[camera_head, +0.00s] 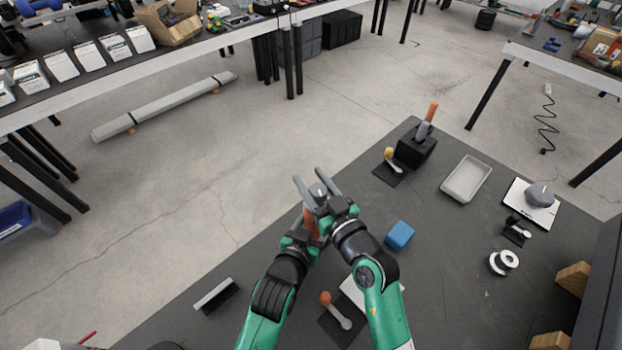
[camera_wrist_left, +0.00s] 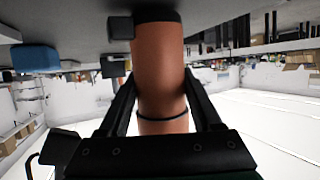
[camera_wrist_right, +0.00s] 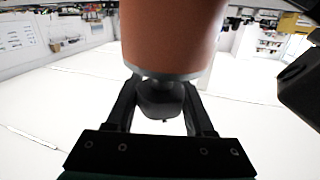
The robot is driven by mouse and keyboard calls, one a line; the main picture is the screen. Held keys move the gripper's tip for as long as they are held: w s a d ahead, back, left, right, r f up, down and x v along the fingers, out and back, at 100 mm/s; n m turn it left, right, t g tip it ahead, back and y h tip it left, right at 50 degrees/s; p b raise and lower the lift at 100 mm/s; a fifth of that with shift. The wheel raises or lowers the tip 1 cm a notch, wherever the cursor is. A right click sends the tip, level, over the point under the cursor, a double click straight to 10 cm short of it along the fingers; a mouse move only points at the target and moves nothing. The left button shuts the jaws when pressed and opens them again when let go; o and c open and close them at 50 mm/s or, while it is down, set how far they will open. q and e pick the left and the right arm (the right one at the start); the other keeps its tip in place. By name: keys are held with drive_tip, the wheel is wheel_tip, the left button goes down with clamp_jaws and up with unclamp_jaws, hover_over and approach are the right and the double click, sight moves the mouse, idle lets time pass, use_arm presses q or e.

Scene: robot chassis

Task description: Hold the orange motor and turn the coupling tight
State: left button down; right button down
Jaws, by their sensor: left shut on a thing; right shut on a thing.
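The orange motor (camera_head: 311,224) is a cylinder held above the table's edge, partly hidden by my grippers in the head view. My left gripper (camera_wrist_left: 160,100) is shut on it, with one finger on each side of the motor (camera_wrist_left: 158,65) in the left wrist view. My right gripper (camera_wrist_right: 162,95) is shut on the grey coupling (camera_wrist_right: 160,98), which sits at the end of the motor (camera_wrist_right: 172,35) in the right wrist view. The coupling also shows between the right fingers in the head view (camera_head: 318,189). How tight it is cannot be seen.
On the dark table are a blue block (camera_head: 400,234), a grey tray (camera_head: 466,179), a black block (camera_head: 415,150) bearing an orange-topped piece, a white ring (camera_head: 503,262) and an orange-ended tool (camera_head: 338,312). Both arms cross close together. Open floor lies beyond the table's left edge.

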drive_tip(key=shift+f, duration=0.15)
drive_tip(key=shift+c, duration=1.3)
unclamp_jaws()
drive_tip(key=v, duration=1.2)
drive_tip(key=shift+d, duration=0.1)
